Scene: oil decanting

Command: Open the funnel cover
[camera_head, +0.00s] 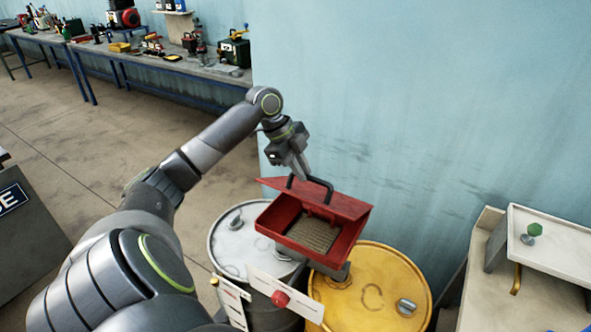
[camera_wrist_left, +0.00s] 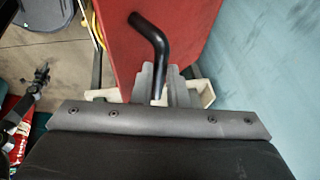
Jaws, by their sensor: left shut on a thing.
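The red funnel (camera_head: 285,215) is a square box on the yellow drum, with a mesh screen (camera_head: 312,234) showing inside. Its red cover (camera_head: 318,198) is raised at the back edge, tilted up and open. A black bent handle (camera_head: 322,183) is fixed to the cover. My left gripper (camera_head: 291,170) is shut on this handle from above and behind. In the left wrist view, the fingers (camera_wrist_left: 162,85) close around the black handle (camera_wrist_left: 152,38), against the red cover (camera_wrist_left: 185,25). My right gripper is not in view.
The yellow drum (camera_head: 385,275) stands under the funnel, with a white-topped drum (camera_head: 236,238) to its left. A red knob (camera_head: 280,298) sits in front. A white tray (camera_head: 560,250) lies on a bench at right. The blue wall (camera_head: 420,110) stands close behind.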

